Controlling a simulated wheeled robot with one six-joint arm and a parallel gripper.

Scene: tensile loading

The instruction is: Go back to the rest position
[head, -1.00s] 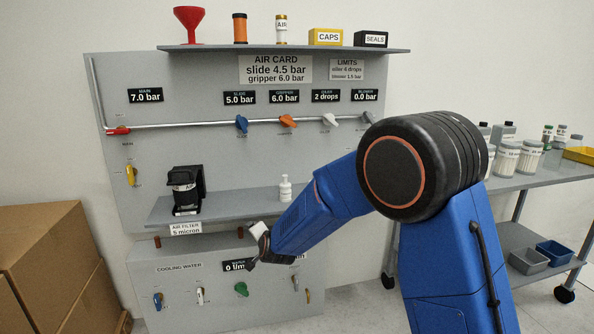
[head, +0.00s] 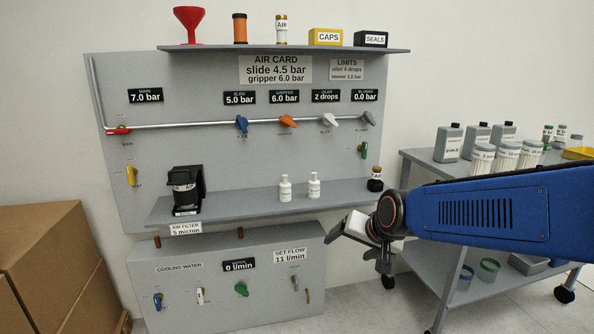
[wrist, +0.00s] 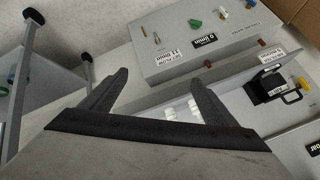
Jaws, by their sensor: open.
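My gripper (head: 360,248) is in the head view, right of the lower grey panel and in front of the shelf's right end. It is open, with nothing between its fingers. My blue arm reaches in from the right edge of the head view. The air panel (head: 215,160) and the cooling water panel (head: 215,310) are left of the gripper, which appears apart from both.
Two white bottles (head: 285,189) and a dark-based bottle (head: 375,180) stand on the panel shelf (head: 240,201). A cart (head: 420,157) with bottles and jars is at right, partly behind my arm. Cardboard boxes (head: 45,255) are at left. Floor shows between panel and cart.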

